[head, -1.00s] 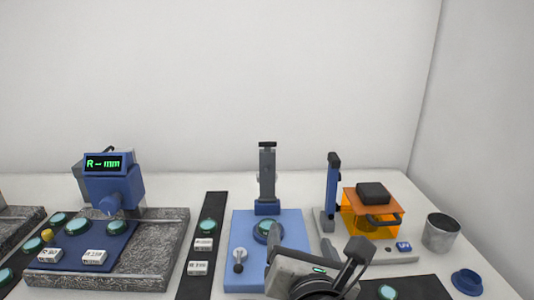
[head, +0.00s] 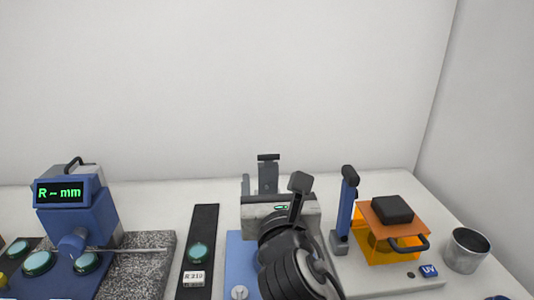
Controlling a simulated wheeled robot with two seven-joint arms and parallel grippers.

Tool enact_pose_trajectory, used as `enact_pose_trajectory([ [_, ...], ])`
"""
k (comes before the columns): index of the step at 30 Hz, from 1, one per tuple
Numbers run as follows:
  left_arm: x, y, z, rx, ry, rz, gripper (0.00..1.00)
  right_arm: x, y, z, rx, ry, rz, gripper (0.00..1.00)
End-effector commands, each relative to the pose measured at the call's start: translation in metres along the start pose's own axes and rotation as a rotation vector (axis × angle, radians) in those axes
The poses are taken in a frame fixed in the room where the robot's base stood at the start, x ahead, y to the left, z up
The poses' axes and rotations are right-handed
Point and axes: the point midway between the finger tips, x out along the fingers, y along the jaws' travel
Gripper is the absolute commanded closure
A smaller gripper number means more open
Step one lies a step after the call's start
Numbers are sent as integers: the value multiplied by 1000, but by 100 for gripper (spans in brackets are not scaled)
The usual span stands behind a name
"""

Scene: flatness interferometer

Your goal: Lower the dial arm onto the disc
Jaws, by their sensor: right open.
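A blue base plate (head: 238,252) stands at the centre, with a grey upright post (head: 268,172) with a dark top at its back. A teal disc that lay on this plate is now hidden behind my right gripper and arm. My right gripper (head: 272,184) is open, in front of the post and over the plate, with its fingers pointing to the back. I cannot tell whether it touches the post. No part is clearly recognisable as the dial arm. My left gripper is not in view.
A blue gauge (head: 75,220) reading "R -- mm" stands at left on a granite slab (head: 145,262). A dark strip (head: 204,230) carries a teal disc (head: 198,252). At right are a blue lever post (head: 347,200), an orange UV box (head: 372,240) and a metal cup (head: 467,250).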

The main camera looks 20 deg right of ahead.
Motion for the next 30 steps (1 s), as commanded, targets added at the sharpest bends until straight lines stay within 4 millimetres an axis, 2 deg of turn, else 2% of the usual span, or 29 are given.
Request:
enact_pose_trajectory([
  [6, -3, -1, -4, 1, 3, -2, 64, 49, 0, 2, 1, 0, -1, 27],
  [13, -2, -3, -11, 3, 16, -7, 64, 86, 0, 1, 0, 0, 0, 27],
  [19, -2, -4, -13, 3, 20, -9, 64, 99, 1, 0, 2, 0, 1, 27],
  [27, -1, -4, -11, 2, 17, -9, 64, 100, 1, 0, 1, 0, 2, 27],
  [28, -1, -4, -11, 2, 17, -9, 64, 100, 1, 0, 1, 0, 1, 33],
  [30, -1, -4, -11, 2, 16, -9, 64, 100, 0, 0, 1, 0, 1, 52],
])
